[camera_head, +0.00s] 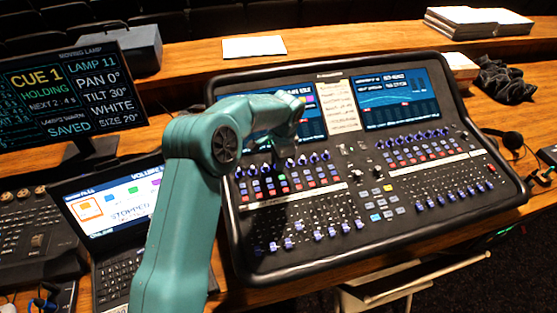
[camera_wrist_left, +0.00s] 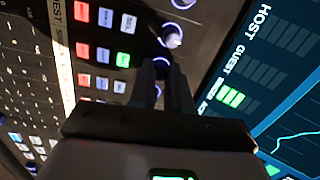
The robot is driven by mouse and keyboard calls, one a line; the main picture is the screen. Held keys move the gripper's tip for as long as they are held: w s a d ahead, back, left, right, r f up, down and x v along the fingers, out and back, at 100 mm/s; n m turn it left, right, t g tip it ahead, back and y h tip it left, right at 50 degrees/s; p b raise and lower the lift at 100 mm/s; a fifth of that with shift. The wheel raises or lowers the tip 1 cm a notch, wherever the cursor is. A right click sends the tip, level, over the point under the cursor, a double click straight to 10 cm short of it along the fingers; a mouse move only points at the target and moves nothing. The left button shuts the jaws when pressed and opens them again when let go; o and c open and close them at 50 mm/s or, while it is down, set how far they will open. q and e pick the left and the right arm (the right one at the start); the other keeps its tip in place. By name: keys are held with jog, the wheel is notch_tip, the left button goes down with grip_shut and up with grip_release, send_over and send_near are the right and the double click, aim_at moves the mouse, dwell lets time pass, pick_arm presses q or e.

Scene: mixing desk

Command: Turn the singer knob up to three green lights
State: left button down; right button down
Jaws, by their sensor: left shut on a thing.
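The mixing desk (camera_head: 240,215) stands on the wooden table. A row of blue-ringed knobs (camera_head: 253,170) runs below its left screen (camera_head: 322,125). My left gripper (camera_head: 287,155) reaches down to this row, partly hidden by my arm. In the left wrist view my left gripper (camera_wrist_left: 163,78) is shut on a knob in the row, and its fingers mostly hide the knob. A neighbouring knob (camera_wrist_left: 170,38) shows beyond the fingers. The screen in the wrist view (camera_wrist_left: 290,85) reads HOST, GUEST and SINGER, with lit green segments (camera_wrist_left: 231,97) near SINGER. My right gripper is not in view.
Colored buttons (camera_wrist_left: 103,54) sit close beside the knob row. Faders (camera_head: 330,232) fill the lower desk. A laptop (camera_head: 115,215) and a cue monitor (camera_head: 65,95) stand at the left. A black headset (camera_head: 515,143) lies right of the desk.

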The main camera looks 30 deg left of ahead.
aim_at(284, 174)
pick_arm(q)
jog(key=shift+m, duration=0.4)
jog(key=c, duration=1.1)
grip_release()
jog(key=shift+r, duration=0.15)
jog(key=r, duration=0.5)
jog(key=d+r, duration=0.1)
jog(key=r, duration=0.4)
jog(key=d+r+b, duration=0.1)
jog(key=r, duration=0.5)
jog(key=shift+s+d, duration=0.2)
jog(key=shift+s, duration=0.2)
jog(key=shift+f, duration=0.1)
